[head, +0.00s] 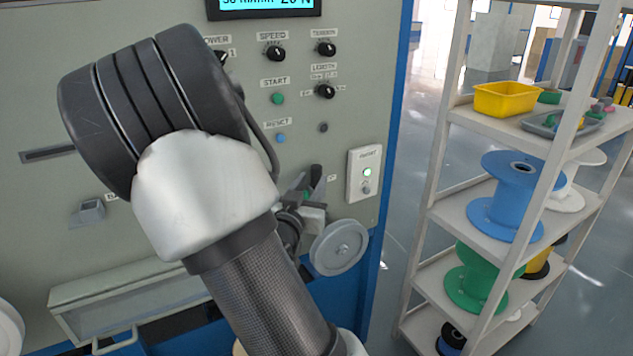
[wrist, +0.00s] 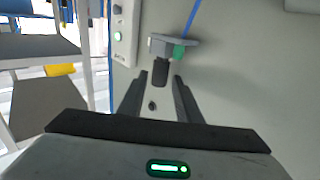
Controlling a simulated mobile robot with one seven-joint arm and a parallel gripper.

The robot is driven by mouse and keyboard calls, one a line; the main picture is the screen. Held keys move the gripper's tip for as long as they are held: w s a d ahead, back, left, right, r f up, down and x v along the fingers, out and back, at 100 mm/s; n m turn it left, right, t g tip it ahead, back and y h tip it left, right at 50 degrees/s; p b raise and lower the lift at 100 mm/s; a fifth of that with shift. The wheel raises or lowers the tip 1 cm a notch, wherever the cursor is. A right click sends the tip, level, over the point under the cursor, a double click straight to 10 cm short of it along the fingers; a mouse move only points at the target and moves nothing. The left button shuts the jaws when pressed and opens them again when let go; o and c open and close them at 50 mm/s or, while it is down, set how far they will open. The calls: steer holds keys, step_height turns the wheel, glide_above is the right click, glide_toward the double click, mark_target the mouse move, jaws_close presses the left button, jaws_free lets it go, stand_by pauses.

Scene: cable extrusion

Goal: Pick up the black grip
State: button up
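The black grip (wrist: 160,73) is a short dark block below a grey bracket (wrist: 175,45) with a green part in the wrist view. My gripper (wrist: 160,80) is open, its two dark fingers on either side of the grip's lower end. A gap shows on each side, and I see no contact. In the head view my arm covers most of my gripper. A dark upright piece (head: 316,175) stands by a small green part there; I cannot tell whether it is the grip or a finger.
The machine's grey panel (head: 330,130) with knobs and buttons rises close behind my arm. A white switch plate (head: 365,174) and a grey wheel (head: 338,247) are beside the bracket area. A shelf (head: 433,180) with spools and a yellow bin (head: 505,98) stands to the right.

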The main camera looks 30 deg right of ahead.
steer(key=shift+x, duration=1.1)
jaws_close()
